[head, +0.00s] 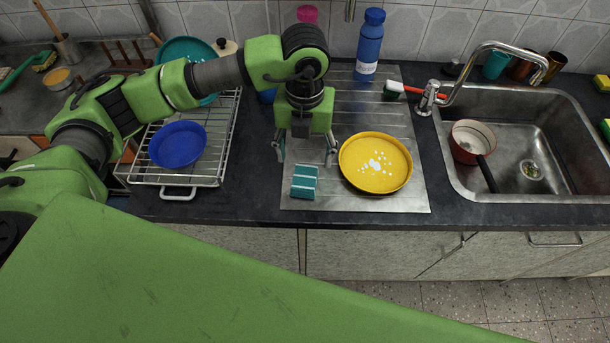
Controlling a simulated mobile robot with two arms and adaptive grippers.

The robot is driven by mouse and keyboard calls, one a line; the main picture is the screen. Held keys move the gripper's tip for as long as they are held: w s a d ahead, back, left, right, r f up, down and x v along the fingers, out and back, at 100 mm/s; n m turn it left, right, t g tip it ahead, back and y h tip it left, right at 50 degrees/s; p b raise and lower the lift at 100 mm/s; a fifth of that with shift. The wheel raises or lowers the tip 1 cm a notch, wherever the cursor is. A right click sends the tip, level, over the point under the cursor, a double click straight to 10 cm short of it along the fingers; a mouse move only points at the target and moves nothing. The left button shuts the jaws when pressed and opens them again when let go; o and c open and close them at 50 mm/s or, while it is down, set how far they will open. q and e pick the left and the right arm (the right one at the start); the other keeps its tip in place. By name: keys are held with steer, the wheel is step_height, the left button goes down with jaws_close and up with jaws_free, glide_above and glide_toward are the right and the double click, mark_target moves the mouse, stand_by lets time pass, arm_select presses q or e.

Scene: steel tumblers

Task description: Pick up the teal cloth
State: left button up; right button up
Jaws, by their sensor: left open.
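The teal cloth (304,181), folded and with pale stripes, lies on the front left part of the steel drainboard (400,201). My left gripper (306,159) is above and just behind the cloth in the head view, pointing down. Its two fingers are spread wide and nothing shows between them. I cannot tell its exact height above the cloth. My right gripper is not in view.
A yellow plate (375,163) sits right of the cloth, close to the right finger. A wire rack (208,178) with a blue bowl (178,144) stands left. A blue bottle (369,44) stands behind. The sink (580,125) with a red pan (473,137) is at right.

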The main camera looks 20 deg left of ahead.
mark_target(305, 174)
arm_select(q)
step_height(305, 174, down, 2)
steer(key=shift+f, duration=0.2)
steer(key=shift+w+f, duration=0.15)
steer(key=shift+f, duration=0.15)
steer(key=shift+f+p, duration=0.65)
steer(key=shift+f, duration=0.1)
step_height(305, 174, down, 3)
steer(key=shift+w+r+p, duration=0.1)
steer(key=shift+r+p, duration=0.1)
steer(key=shift+p, duration=0.2)
steer(key=shift+f, duration=0.55)
steer(key=c, duration=1)
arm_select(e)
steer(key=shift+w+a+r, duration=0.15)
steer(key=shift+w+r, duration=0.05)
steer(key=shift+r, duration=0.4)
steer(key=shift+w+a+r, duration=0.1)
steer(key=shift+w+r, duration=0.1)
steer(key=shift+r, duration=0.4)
